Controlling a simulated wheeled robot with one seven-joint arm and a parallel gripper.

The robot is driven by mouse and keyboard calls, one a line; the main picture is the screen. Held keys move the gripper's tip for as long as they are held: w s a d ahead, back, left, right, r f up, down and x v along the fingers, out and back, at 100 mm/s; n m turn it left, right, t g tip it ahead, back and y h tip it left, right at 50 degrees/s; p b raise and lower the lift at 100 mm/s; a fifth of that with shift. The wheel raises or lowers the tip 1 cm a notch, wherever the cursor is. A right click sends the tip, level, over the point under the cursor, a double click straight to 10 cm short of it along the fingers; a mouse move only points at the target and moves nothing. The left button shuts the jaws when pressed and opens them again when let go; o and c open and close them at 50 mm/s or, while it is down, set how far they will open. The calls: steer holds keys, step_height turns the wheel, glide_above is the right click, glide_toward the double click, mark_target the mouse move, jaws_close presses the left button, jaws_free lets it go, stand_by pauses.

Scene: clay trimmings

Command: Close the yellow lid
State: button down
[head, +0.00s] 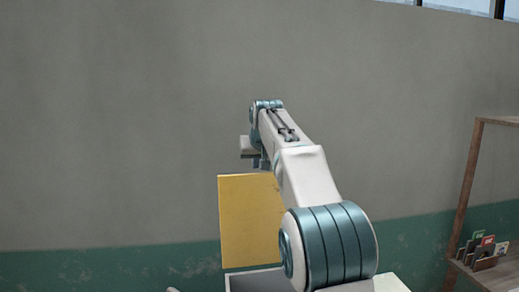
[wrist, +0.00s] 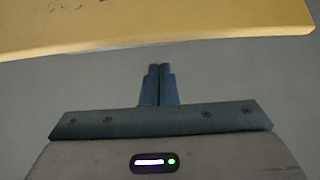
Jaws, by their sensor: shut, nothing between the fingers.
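The yellow lid (head: 240,215) stands upright, open, at the back of a pale box (head: 255,281) at the bottom of the head view. My arm hides its right part. In the wrist view the lid (wrist: 150,25) fills the top, with its edge crossing the picture just beyond my fingertips. My gripper (wrist: 159,68) is shut and empty, its two fingers together. In the head view my gripper (head: 259,164) is just above the lid's top edge, and it is hard to tell how far behind or in front. I see no clear contact with the lid.
A grey wall (head: 130,120) with a green lower band stands behind the box. A wooden shelf (head: 468,180) with several small cards or packets (head: 483,250) stands at the right. The space left of the lid looks clear.

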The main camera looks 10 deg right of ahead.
steer(key=s, duration=0.4)
steer(key=shift+s, duration=0.1)
steer(key=shift+s+f+b, duration=0.1)
steer(key=shift+f+b, duration=0.1)
steer(key=shift+b, duration=0.15)
